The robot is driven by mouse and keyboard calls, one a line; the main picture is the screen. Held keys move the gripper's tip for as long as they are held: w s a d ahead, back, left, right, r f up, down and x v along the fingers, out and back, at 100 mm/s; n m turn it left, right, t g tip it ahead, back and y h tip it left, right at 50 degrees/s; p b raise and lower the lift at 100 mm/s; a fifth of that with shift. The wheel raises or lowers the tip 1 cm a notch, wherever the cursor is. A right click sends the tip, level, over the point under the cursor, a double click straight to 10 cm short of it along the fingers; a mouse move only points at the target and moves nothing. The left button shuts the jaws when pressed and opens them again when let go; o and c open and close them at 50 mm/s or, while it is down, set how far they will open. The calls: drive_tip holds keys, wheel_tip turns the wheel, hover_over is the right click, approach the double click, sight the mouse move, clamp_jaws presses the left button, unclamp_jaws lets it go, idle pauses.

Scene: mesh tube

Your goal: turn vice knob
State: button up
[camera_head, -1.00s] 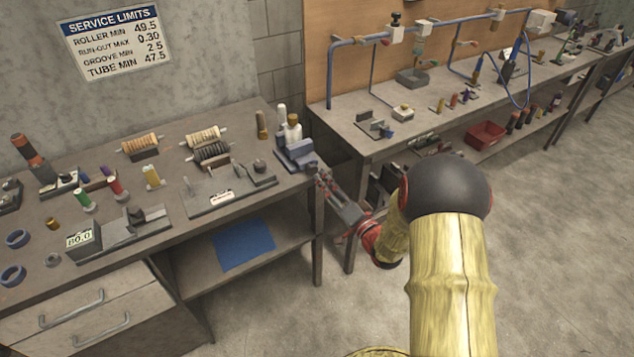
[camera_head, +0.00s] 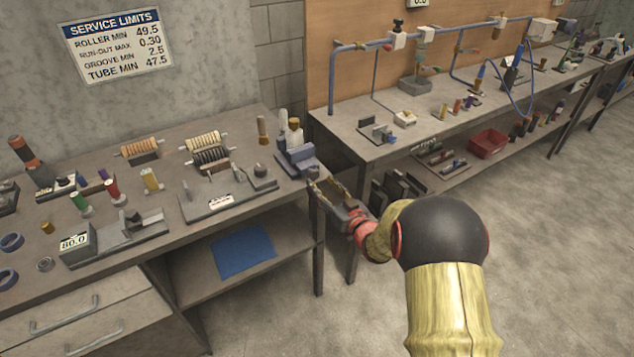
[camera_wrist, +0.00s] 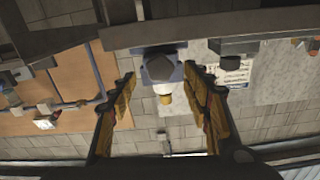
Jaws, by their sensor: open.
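The vice (camera_head: 297,160) is a small blue-grey block tool at the right front corner of the left bench. In the wrist view its blue body (camera_wrist: 178,72) shows ahead, with a dark grey faceted knob (camera_wrist: 160,68) in front of it. My gripper (camera_head: 318,189) is just off the bench corner, to the right of and below the vice. In the wrist view my open gripper (camera_wrist: 160,78) has one finger on each side of the knob in the picture, and contact cannot be made out. The knob is hard to make out in the head view.
Bottles with white and yellow tops (camera_head: 294,130) stand behind the vice. A flat grey fixture (camera_head: 225,195) lies to its left. The second bench (camera_head: 350,140) stands close on the right, with a red bin (camera_head: 488,143) on its shelf. Floor at right is clear.

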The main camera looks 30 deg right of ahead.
sight(315, 176)
drive_tip(key=shift+w+a+b, duration=0.1)
drive_tip(key=shift+w+b, duration=0.3)
drive_tip(key=shift+w, duration=1.35)
drive_tip(key=shift+c, duration=0.4)
drive_tip(key=c, duration=1.1)
drive_tip(key=m+p, duration=0.2)
drive_tip(key=m, duration=0.1)
drive_tip(key=shift+r+m, duration=0.1)
drive_tip(key=shift+m, duration=0.2)
drive_tip(key=m+p, duration=0.3)
drive_tip(key=m, duration=0.1)
drive_tip(key=shift+m, duration=0.3)
drive_tip(key=m+p, duration=0.1)
drive_tip(key=m, duration=0.2)
drive_tip(key=shift+m+p, duration=0.3)
drive_tip(key=shift+p, duration=0.1)
drive_tip(key=shift+m+p, duration=0.8)
drive_tip(key=shift+m, duration=0.9)
